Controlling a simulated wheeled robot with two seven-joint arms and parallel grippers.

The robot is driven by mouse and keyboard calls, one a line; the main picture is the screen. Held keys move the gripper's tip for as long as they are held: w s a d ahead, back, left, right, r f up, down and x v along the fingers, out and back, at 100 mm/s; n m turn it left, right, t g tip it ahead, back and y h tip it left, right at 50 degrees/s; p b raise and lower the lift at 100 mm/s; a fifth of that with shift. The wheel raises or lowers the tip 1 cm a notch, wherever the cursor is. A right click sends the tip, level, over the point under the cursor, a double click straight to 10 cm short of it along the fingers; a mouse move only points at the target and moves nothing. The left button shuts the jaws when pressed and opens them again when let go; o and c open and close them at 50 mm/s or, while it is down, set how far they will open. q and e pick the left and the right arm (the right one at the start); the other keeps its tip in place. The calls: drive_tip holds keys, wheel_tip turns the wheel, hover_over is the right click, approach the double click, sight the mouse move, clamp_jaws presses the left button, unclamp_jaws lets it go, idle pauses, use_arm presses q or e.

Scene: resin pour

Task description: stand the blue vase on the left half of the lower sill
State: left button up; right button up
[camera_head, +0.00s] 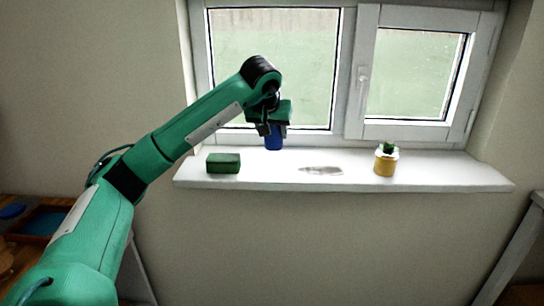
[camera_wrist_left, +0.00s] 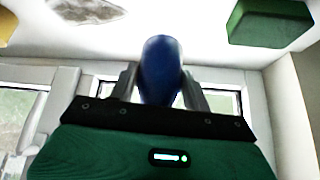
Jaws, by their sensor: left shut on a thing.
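The blue vase (camera_head: 274,138) is between the fingers of my left gripper (camera_head: 270,127), over the back of the left half of the white sill (camera_head: 300,180). My left gripper is shut on it from above. In the left wrist view the vase (camera_wrist_left: 161,70) shows between the two fingers of the left gripper (camera_wrist_left: 160,88). I cannot tell whether its base touches the sill. Its upper part is hidden by the gripper. My right gripper is not in view.
A green block (camera_head: 223,163) lies on the sill at the left. A flat grey patch (camera_head: 321,170) lies near the middle. A yellow pot with a green plant (camera_head: 385,163) stands to the right. The window (camera_head: 345,70) is close behind the gripper. The sill's right end is clear.

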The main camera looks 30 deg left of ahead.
sight(271, 149)
use_arm(q)
wheel_tip(271, 149, down, 4)
drive_tip(key=shift+r, duration=0.1)
wheel_tip(271, 149, down, 3)
drive_tip(key=shift+f, duration=0.2)
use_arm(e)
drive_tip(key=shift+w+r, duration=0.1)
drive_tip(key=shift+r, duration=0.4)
use_arm(q)
drive_tip(key=o, duration=1.1)
drive_tip(key=shift+f, duration=0.1)
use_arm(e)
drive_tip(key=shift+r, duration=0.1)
